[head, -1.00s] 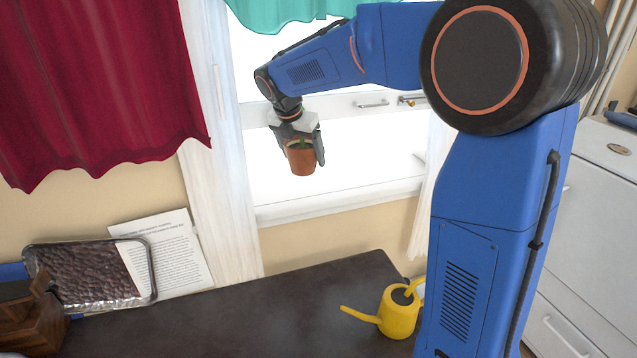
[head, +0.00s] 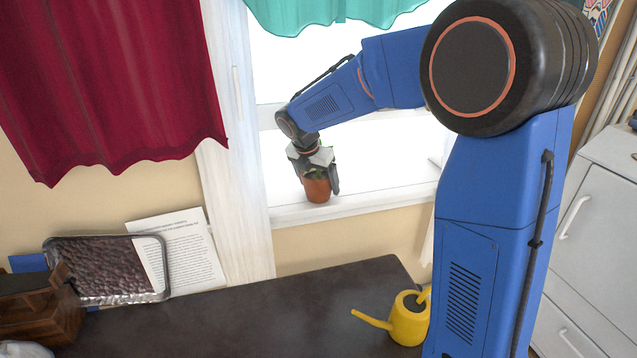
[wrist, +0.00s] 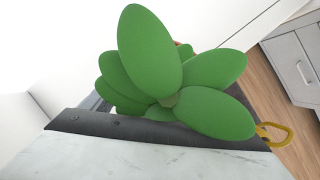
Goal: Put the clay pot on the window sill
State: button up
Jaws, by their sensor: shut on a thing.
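The clay pot (head: 317,190) is a small terracotta pot with a green plant in it. My gripper (head: 317,178) is shut on the pot from above, one finger on each side, and the pot hangs upright. The pot's base shows at the white window sill (head: 360,201), close to its front edge; I cannot tell whether it touches the sill. In the wrist view the plant's broad green leaves (wrist: 185,85) fill the middle and hide the pot and the fingertips.
A dark table (head: 240,312) stands below the window, with a yellow watering can (head: 408,322) at its right end. A red curtain (head: 110,80) hangs left of the window.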

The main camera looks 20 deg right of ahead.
jog(key=o, duration=1.5)
jog(key=shift+f, duration=0.1)
jog(key=v, duration=1.2)
jog(key=s+d+m+y, duration=0.1)
jog(key=s+d+m, duration=0.3)
jog(key=s+m, duration=0.45)
jog(key=s+d+m+y, duration=0.1)
jog(key=s+d+m, duration=0.4)
jog(key=s, duration=0.7)
jog(key=s+f+m, duration=0.4)
jog(key=s+m, duration=0.2)
jog(key=s, duration=0.2)
jog(key=s+d+f+m+t+y, duration=0.1)
jog(key=s+f+m, duration=0.3)
jog(key=s+m, duration=0.3)
jog(key=shift+s+d+f+t, duration=0.25)
jog(key=shift+s+t, duration=0.05)
jog(key=shift+s, duration=0.3)
